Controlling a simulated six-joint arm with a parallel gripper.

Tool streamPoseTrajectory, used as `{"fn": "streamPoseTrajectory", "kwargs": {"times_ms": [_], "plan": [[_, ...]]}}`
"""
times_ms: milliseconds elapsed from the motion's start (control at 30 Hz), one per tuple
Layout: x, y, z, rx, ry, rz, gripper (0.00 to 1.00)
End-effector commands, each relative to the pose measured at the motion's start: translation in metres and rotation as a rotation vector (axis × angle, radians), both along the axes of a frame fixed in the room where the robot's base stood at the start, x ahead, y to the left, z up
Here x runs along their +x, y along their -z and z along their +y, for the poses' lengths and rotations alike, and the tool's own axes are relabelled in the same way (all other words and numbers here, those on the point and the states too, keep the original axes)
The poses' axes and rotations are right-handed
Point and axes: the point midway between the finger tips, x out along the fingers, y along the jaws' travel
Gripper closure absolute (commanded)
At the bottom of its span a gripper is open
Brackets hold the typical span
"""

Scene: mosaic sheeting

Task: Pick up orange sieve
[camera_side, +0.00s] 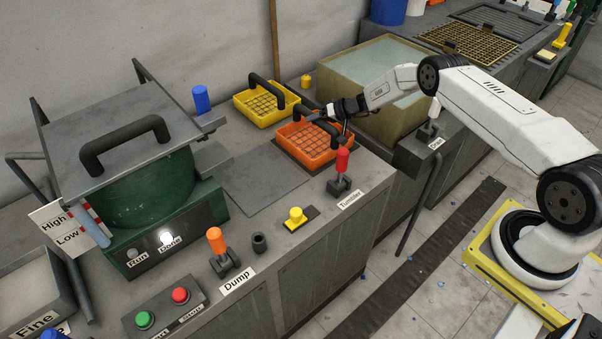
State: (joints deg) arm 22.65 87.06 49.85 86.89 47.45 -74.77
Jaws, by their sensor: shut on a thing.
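The orange sieve (305,145) is a square basket with a dark mesh floor. It sits on a dark plate on the grey bench, right of the yellow sieve. My gripper (327,113) reaches in from the right and is at the back right of the orange sieve. It is shut on the orange sieve, around its dark handle as far as I can tell. The fingertips are small and dark here, and my gripper partly hides the handle. I cannot tell whether the sieve is lifted off the plate.
A yellow sieve (262,104) with an arched black handle stands just behind left. A lidded green drum (145,190) is at the left. A red-knobbed lever (341,168) stands in front right. A water tank (375,75) is behind my arm. A flat grey plate (262,182) is clear.

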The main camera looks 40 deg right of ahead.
Motion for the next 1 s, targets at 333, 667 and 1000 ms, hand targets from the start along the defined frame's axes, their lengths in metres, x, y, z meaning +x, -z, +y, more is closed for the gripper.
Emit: {"fn": "streamPoseTrajectory", "kwargs": {"times_ms": [333, 667, 1000], "plan": [[0.0, 0.0, 0.0, -0.003, -0.001, -0.001, 1.0], [0.001, -0.002, -0.001, -0.003, 0.0, -0.003, 1.0], [0.001, -0.021, -0.001, -0.001, 0.0, -0.004, 1.0]]}}
